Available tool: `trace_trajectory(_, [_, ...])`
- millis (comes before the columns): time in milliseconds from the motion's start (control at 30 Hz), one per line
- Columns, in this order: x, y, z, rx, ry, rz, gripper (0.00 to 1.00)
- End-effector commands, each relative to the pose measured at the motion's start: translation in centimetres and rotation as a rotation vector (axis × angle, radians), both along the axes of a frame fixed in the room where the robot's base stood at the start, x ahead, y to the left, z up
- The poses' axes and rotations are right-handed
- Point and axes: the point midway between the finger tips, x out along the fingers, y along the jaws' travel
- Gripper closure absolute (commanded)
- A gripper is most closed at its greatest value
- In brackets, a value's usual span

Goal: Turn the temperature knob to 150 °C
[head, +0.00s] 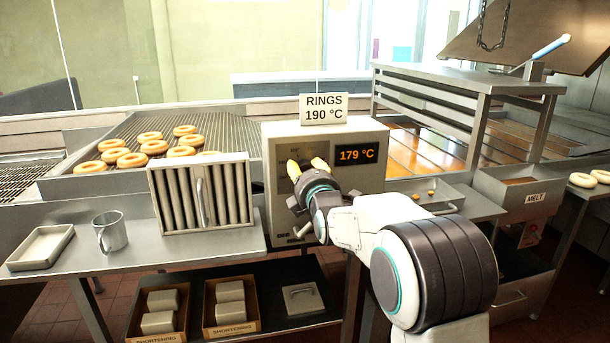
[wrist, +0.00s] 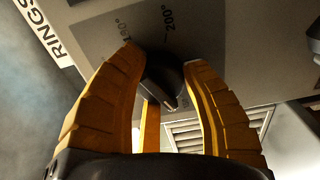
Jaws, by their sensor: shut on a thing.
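The temperature knob (wrist: 165,72) is a dark round dial, seen in the wrist view between the two yellow fingers of my gripper (wrist: 165,85). The fingers are closed around it. The box's display (head: 357,155) reads 179 °C in orange.
A sign (head: 323,109) on the box reads RINGS 190 °C. A ribbed metal filter (head: 200,195) stands left of the box, near a metal mug (head: 110,232) and a shallow tray (head: 40,247). Rings lie on the rack behind. A lever with a handle is below my gripper.

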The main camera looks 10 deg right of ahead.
Motion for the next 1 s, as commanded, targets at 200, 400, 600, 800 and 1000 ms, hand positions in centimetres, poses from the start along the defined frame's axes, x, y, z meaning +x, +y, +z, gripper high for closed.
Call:
trace_trajectory(200, [0.0, -0.1, 0.2, 0.0, -0.005, -0.001, 0.49])
trace_trajectory(400, [0.0, 0.0, 0.1, 0.001, -0.003, -0.001, 0.31])
trace_trajectory(600, [0.0, 0.0, 0.1, 0.001, -0.002, 0.0, 0.29])
trace_trajectory(800, [-0.5, 0.0, 0.1, 0.001, -0.001, 0.0, 0.29])
trace_trajectory(1000, [-2.6, 0.0, 0.2, 0.001, -0.002, 0.0, 0.29])
